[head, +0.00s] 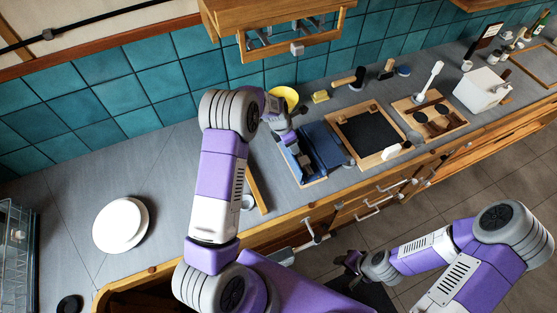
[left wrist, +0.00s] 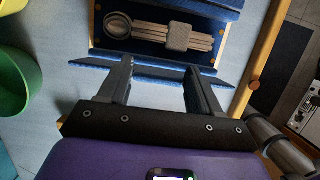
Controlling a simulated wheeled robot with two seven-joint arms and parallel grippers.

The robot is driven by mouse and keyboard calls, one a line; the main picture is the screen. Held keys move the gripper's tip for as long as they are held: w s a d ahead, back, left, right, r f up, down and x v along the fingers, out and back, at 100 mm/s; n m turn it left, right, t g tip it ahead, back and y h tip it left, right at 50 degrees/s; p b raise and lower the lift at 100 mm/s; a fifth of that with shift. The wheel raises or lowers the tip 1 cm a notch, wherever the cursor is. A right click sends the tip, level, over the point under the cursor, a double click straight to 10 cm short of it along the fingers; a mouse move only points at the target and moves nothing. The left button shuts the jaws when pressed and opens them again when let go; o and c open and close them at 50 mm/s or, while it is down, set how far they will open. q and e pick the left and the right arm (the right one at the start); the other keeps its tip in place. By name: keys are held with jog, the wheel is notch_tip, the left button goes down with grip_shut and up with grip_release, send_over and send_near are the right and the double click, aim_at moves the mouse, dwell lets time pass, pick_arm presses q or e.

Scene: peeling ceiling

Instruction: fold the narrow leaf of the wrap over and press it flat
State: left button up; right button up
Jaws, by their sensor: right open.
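The blue wrap (head: 322,148) lies open on a wood-edged board on the counter. In the left wrist view, a spoon (left wrist: 118,24) and several slim utensils (left wrist: 150,33), crossed by a pale square piece (left wrist: 180,37), lie on the blue cloth. A narrow blue leaf (left wrist: 155,66) runs across the near side, at the fingertips. My left gripper (left wrist: 160,72) is open, its two fingers apart at this leaf; whether they touch it I cannot tell. In the head view my left wrist covers part of the wrap. My right gripper (head: 350,262) is open and empty, low in front of the counter.
A yellow bowl (head: 285,95) stands behind the wrap. A dark framed board (head: 368,132) lies right of it, then a wooden tray (head: 430,117) and a white box (head: 481,90). White plates (head: 121,224) stand far left. The counter between plates and my left arm is clear.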

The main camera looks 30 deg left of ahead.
pick_arm(q)
jog(key=shift+w+d+f, duration=0.2)
jog(key=shift+w+d, duration=0.5)
jog(key=shift+w, duration=0.15)
jog(key=o, duration=0.6)
jog(key=shift+c, duration=0.2)
notch_tip(320, 180, up, 8)
jog(key=shift+s+f, duration=0.1)
